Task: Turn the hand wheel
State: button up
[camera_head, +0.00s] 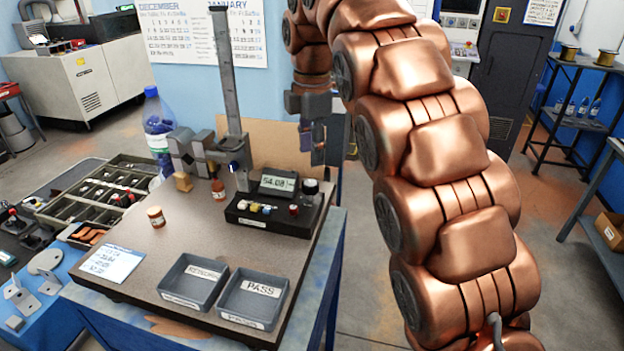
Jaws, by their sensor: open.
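A grey stand (224,75) with a tall upright column and a blocky clamp head (190,150) stands at the back of the bench. I cannot clearly make out a hand wheel on it; small dark parts at the column's foot are too small to tell. My gripper (312,145) hangs at the end of my copper-coloured arm, pointing down at the bench's back right. It is open and appears empty, apart from the stand and to its right. My arm covers the right middle of the view.
A black box with a digital display (277,183) sits in front of the gripper. Two grey trays, one marked PASS (252,298), lie at the bench's front. The bench middle (195,235) is clear.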

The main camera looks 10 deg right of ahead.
aim_at(312, 183)
jog(key=shift+f+b, duration=1.35)
jog(key=shift+f, duration=0.15)
jog(key=shift+f+p, duration=0.45)
jog(key=shift+f, duration=1.85)
jog(key=c, duration=0.9)
